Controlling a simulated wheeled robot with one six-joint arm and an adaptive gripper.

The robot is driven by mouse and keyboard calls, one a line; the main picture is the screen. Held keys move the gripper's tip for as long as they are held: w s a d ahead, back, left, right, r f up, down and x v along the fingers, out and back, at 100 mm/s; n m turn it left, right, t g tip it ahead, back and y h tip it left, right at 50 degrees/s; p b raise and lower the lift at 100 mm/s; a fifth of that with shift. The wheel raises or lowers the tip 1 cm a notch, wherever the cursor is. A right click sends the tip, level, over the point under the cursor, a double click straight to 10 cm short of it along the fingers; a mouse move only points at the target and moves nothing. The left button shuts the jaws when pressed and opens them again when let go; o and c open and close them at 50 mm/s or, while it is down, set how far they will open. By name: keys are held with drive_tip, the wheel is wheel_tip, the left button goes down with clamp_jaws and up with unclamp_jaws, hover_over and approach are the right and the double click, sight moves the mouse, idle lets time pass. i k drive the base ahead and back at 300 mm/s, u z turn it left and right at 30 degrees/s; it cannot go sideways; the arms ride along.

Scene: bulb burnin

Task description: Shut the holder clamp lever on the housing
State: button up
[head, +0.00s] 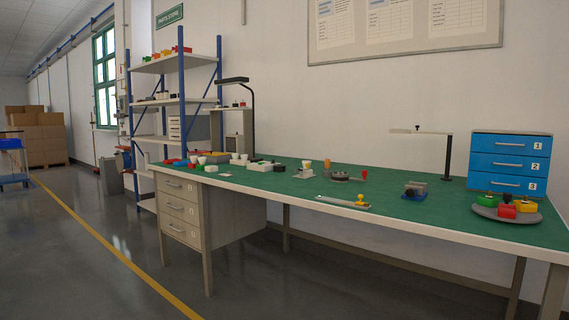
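My gripper is not in view. Several small fixtures stand on the green-topped bench (260,182), too small to tell for sure which is the housing with the holder clamp lever. A dark round fixture (341,178) has an upright orange-topped part (327,165) at its left and an upright red-topped part (365,174) at its right. A pale flat bar (335,202) with a yellow knob (360,200) lies near the front edge. Whether any lever is open or shut cannot be told.
A round grey tray (490,212) holds green, red and yellow pieces. A blue drawer unit (510,160) stands behind it. A lamp (447,155) stands near the back. Cups and small parts crowd the left end. Grey drawers (180,208) sit under the bench. The floor in front is clear.

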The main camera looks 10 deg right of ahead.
sight(308, 165)
drive_tip(key=u, duration=0.75)
drive_tip(key=i, duration=2.6)
drive_tip(key=z, duration=1.35)
drive_tip(key=i, duration=0.65)
drive_tip(key=z, duration=0.65)
